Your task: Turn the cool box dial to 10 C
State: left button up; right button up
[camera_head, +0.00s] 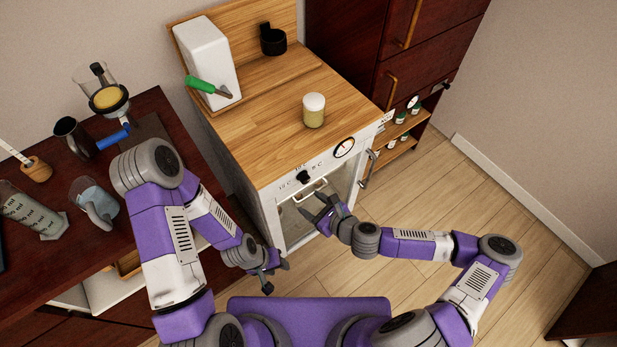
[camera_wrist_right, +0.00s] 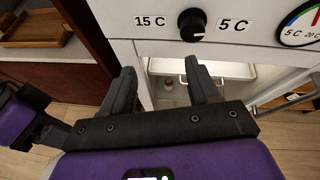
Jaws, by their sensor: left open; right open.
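The cool box (camera_head: 270,215) is white with a wooden top. Its black dial (camera_head: 304,177) sits on the front panel among printed temperature labels. In the right wrist view the dial (camera_wrist_right: 192,25) lies between the labels 15 C (camera_wrist_right: 150,21) and 5 C (camera_wrist_right: 234,26); the 10 C label is out of that view. A small white mark shows low on the knob. My right gripper (camera_head: 322,206) is open and empty in front of the box, below the dial and apart from it. Its fingers also show in the right wrist view (camera_wrist_right: 162,80). My left gripper (camera_head: 268,282) is open and empty, lower left of the box.
A round gauge (camera_head: 344,147) is right of the dial, with a metal handle (camera_head: 367,168) beyond. A lidded jar (camera_head: 314,111) stands on the box top. A dark table (camera_head: 160,110) with glassware is on the left.

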aim_at(307, 181)
jog(key=w+m, duration=0.1)
jog(key=w, duration=0.1)
jog(key=w+a+m+b, duration=0.1)
jog(key=w, duration=0.2)
jog(key=w+t, duration=0.1)
jog(key=w, duration=0.2)
jog(key=shift+w+a+f+m+h, duration=0.15)
jog(key=shift+a+f+m+h, duration=0.15)
jog(key=shift+m+h, duration=0.1)
jog(key=c, duration=0.9)
